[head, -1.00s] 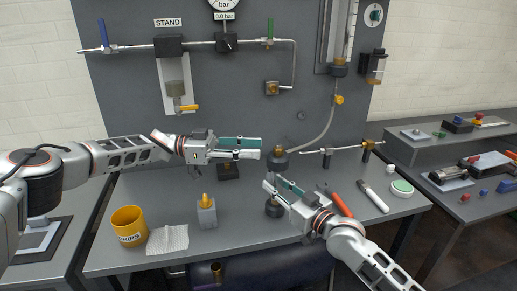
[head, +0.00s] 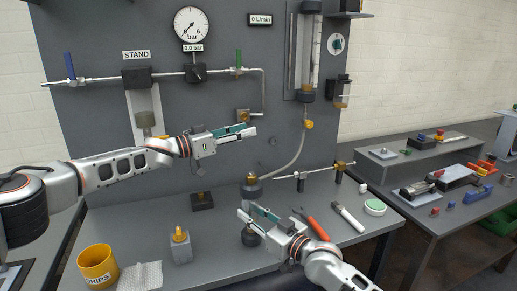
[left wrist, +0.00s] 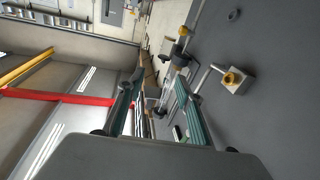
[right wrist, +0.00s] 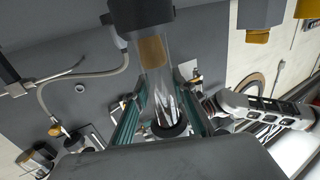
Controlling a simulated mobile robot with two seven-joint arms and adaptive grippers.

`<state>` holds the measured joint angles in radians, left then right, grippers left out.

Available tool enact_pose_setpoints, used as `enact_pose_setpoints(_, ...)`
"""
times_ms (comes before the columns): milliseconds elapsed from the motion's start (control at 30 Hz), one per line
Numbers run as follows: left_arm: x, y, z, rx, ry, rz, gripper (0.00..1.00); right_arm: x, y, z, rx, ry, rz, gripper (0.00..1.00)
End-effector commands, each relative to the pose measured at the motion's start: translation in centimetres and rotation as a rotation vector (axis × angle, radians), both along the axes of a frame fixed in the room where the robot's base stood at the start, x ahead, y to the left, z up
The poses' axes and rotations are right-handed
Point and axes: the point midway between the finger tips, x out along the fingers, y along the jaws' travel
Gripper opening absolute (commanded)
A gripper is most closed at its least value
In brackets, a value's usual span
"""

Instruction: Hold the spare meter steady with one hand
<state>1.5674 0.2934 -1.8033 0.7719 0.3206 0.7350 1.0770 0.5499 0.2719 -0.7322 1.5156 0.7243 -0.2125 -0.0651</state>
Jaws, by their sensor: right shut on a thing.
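The spare meter is a clear tube with a dark cap (head: 252,189) and a dark base (head: 250,238), upright on the bench in the head view. Its clear tube (right wrist: 158,75) shows in the right wrist view between my right fingers. My right gripper (head: 255,214) is shut on the tube between cap and base, and hides part of it. My left gripper (head: 245,134) is open and empty, in the air in front of the grey panel. Its two fingers (left wrist: 155,108) stand apart in the left wrist view.
A yellow cup (head: 98,268), a white cloth (head: 140,275) and a grey block with a brass fitting (head: 181,247) stand at the bench's left. A red-handled tool (head: 318,228), a white-handled tool (head: 348,216) and a round green-topped tin (head: 375,207) lie right of my right gripper.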

Motion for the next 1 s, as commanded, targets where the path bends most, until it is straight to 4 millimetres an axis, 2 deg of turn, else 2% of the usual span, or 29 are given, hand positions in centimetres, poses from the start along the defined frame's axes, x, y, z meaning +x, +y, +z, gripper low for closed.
enact_pose_setpoints(33,1.1,-0.4,1.0,-0.016,0.017,0.049,0.36,0.0,0.0,-0.1,-0.003,0.002,-0.001,0.00)
enact_pose_setpoints(200,4.8,-0.8,3.4,-0.076,0.114,0.230,0.36,0.0,0.0,-0.1,-0.003,0.002,-0.001,0.00)
enact_pose_setpoints(333,6.8,-0.8,4.7,-0.121,0.205,0.360,0.36,0.0,0.0,-0.1,-0.003,0.002,-0.001,0.00)
enact_pose_setpoints(500,8.5,-0.7,5.2,-0.173,0.347,0.520,0.36,0.0,0.0,-0.1,-0.002,0.001,-0.001,0.00)
enact_pose_setpoints(633,8.9,-0.7,5.1,-0.204,0.466,0.634,0.36,0.0,0.0,-0.1,-0.002,0.001,-0.001,0.00)
enact_pose_setpoints(767,8.6,-0.8,4.4,-0.220,0.593,0.740,0.36,0.0,0.0,-0.1,-0.002,0.001,-0.001,0.00)
enact_pose_setpoints(1000,5.8,-1.7,2.4,-0.205,0.829,0.916,0.36,0.0,0.0,-0.1,-0.002,0.001,-0.001,0.00)
